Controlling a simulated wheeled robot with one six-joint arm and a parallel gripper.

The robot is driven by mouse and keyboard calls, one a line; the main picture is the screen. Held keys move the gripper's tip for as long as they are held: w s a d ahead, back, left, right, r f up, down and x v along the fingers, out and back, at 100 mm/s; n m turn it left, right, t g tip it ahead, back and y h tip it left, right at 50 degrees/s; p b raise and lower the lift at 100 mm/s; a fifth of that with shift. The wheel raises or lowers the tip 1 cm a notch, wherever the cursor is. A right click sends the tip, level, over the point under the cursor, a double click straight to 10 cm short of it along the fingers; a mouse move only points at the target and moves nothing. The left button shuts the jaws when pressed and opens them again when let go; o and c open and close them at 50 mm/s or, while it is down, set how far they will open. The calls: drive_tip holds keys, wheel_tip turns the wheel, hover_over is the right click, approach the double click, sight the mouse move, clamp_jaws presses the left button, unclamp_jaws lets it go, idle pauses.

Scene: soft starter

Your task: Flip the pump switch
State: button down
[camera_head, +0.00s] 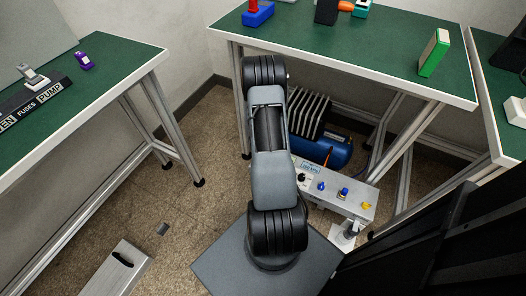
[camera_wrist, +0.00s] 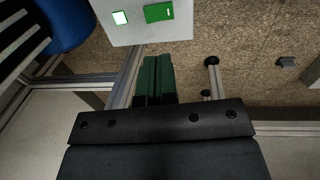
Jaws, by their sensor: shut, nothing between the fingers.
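My gripper's dark green fingers (camera_wrist: 154,62) are closed together and empty in the wrist view. They point toward a pale grey panel (camera_wrist: 185,33) at the top of that view; I cannot tell whether they touch it. The panel carries a green rectangular switch or button (camera_wrist: 159,12) with a small white mark, and a bright whitish square (camera_wrist: 120,17) to its left. I cannot read a pump label there. In the head view my arm hides the gripper. A grey control box (camera_head: 324,198) with several coloured knobs stands beside a blue tank (camera_head: 326,149) under the back table.
The left green table (camera_head: 110,62) holds a black strip (camera_head: 30,104) labelled "FUSES" and "PUMP". The back green table (camera_head: 340,62) stands over the tank, its legs close by. A small dark block (camera_head: 162,229) lies on the open carpet at left.

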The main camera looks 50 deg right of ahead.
drive_tip(key=shift+a+r+p, duration=0.15)
drive_tip(key=shift+r+p, duration=0.15)
drive_tip(key=shift+r, duration=1)
drive_tip(key=w+a+r+m+t, duration=0.1)
drive_tip(key=w+a+r, duration=0.1)
drive_tip(key=a+r, duration=0.55)
drive_tip(key=w+a+r, duration=0.2)
drive_tip(key=a+r, duration=0.2)
drive_tip(key=r, duration=0.6)
drive_tip(key=s+a+r+m, duration=0.1)
drive_tip(key=s+a+r, duration=0.4)
drive_tip(key=a+r, duration=0.2)
drive_tip(key=s+a+r+m+t+y, duration=0.1)
drive_tip(key=s+a+r, duration=0.5)
drive_tip(key=a, duration=0.4)
drive_tip(key=shift+r, duration=0.7)
drive_tip(key=shift+s, duration=0.1)
